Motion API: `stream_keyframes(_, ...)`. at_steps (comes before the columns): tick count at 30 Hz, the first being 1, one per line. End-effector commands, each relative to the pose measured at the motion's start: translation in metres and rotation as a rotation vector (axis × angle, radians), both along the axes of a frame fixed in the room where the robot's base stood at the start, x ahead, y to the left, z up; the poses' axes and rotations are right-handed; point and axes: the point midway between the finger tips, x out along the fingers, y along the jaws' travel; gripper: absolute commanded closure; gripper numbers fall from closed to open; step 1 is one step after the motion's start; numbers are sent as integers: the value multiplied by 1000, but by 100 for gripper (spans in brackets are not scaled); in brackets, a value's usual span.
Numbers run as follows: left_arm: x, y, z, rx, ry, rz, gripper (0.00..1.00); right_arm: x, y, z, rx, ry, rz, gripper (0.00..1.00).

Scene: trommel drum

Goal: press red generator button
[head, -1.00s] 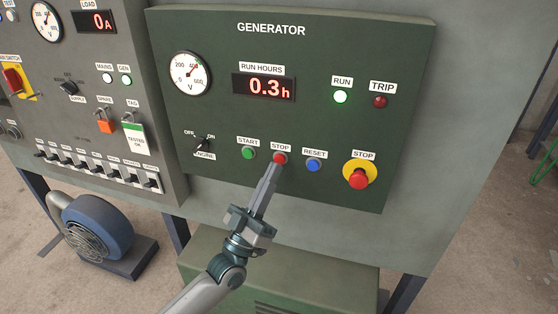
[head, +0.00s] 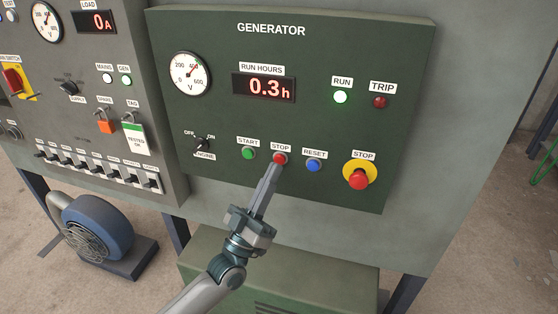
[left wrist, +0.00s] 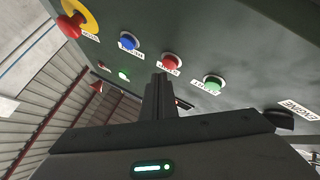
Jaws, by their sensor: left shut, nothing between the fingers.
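The small red STOP button (head: 280,158) is on the green GENERATOR panel (head: 320,130), between the green START button (head: 248,153) and the blue RESET button (head: 314,165). My left gripper (head: 274,168) is shut and empty, its fingertips just below the red button in the head view; I cannot tell whether they touch it. In the left wrist view the shut fingers (left wrist: 158,80) point at the red button (left wrist: 171,62), which shows just beyond the tips. The green RUN lamp (head: 340,97) is lit and the red TRIP lamp (head: 380,102) looks dark. My right gripper is not in view.
A larger red mushroom STOP button (head: 359,179) on a yellow disc is to the right. The engine switch (head: 201,143) is to the left. A second panel with breakers (head: 100,168) stands further left. A blue blower (head: 97,226) is on the floor.

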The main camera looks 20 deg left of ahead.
Motion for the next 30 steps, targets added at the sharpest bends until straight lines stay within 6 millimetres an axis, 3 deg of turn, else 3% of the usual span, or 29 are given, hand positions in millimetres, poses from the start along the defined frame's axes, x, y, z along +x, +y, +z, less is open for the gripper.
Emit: stream_keyframes(30, 8, 0, 0, 0, 1, 1, 100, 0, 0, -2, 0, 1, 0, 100)
